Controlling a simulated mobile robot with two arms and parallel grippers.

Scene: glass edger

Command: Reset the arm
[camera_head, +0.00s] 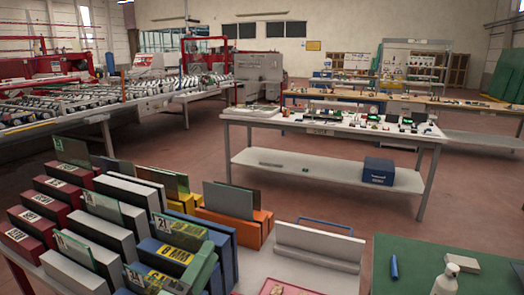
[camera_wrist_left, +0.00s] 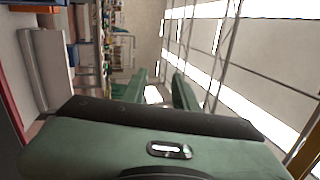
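My left gripper (camera_wrist_left: 158,88) fills the lower part of the left wrist view, with its green body and dark band in front of the camera. Its two green fingers stand apart with a clear gap between them, and nothing is held. Through the gap I see a bright, blurred background. In the head view, a pale green shape at the bottom, among the coloured blocks, may be part of my left arm; I cannot tell for certain. My right gripper shows in neither view.
Several red, white, blue and orange slotted blocks (camera_head: 255,228) holding thin plates crowd the lower left. A green mat (camera_head: 430,252) with a blue cylinder (camera_head: 394,268) and a white bottle (camera_head: 446,281) is lower right. A white workbench (camera_head: 270,117) stands beyond open floor.

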